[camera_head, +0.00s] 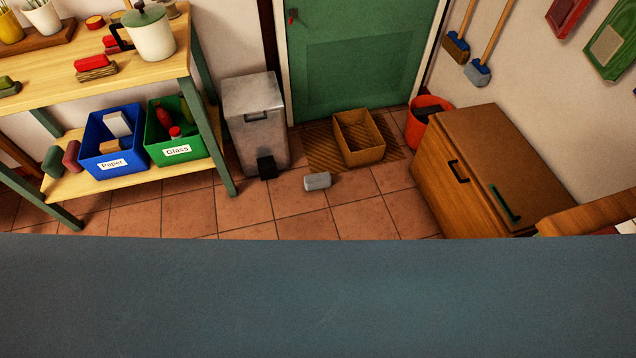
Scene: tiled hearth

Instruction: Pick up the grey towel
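A small grey rolled bundle (317,181), which looks like the grey towel, lies on the terracotta floor tiles near the middle of the head view. It is in front of the doormat and to the right of the metal pedal bin, apart from both. Neither of my grippers shows in this view.
The metal bin (256,125), a cardboard box (360,138) on the doormat (322,148) and an orange bucket (415,124) stand behind the towel. A wooden shelf unit (150,72) is left; a wooden cabinet (443,176) is right. Tiles around the towel are clear; the nearest floor is hidden.

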